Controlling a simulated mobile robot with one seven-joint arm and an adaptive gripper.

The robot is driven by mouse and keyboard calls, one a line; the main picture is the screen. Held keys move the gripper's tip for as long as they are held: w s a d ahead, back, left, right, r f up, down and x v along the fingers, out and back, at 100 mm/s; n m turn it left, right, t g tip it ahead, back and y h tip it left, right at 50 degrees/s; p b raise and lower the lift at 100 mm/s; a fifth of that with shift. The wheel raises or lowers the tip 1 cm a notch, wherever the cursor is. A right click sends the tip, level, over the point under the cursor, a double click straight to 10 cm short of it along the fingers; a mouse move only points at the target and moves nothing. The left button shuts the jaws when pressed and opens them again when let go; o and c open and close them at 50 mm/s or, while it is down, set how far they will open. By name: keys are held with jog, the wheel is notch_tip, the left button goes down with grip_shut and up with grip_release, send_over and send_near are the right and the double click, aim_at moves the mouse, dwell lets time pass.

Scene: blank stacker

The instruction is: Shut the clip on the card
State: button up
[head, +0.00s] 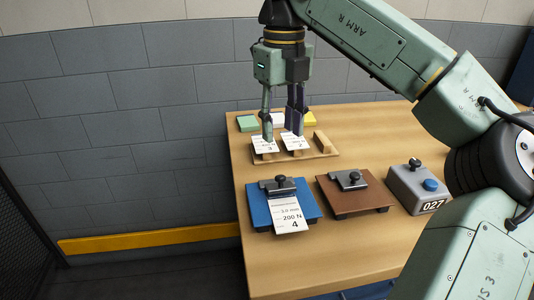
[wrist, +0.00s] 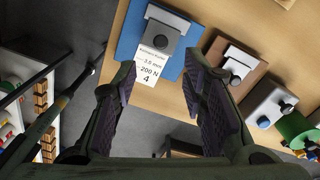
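A white card marked 200 N and 4 (head: 290,217) lies on the blue board (head: 257,212) and hangs over its front edge. The grey clip with a black knob (head: 279,186) crosses the card's back end; I cannot tell whether its jaw presses on the card. The wrist view also shows the card (wrist: 151,68), blue board (wrist: 130,38) and clip (wrist: 165,30) beyond my fingertips. My gripper (head: 281,133) is open and empty, pointing down above the rear of the table, behind the blue board.
A wooden rack (head: 325,146) behind the boards holds cards 3 (head: 265,144) and 2 (head: 294,142). A brown board (head: 352,195) with its own clip and no visible card stands to the right. A grey box marked 027 (head: 416,188) has a blue button. The table front (head: 330,255) is clear.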

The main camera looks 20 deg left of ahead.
aim_at(280, 176)
notch_tip(280, 176, down, 11)
jog(key=shift+r+p, duration=0.1)
jog(key=shift+p, duration=0.3)
grip_shut()
dwell(0.5)
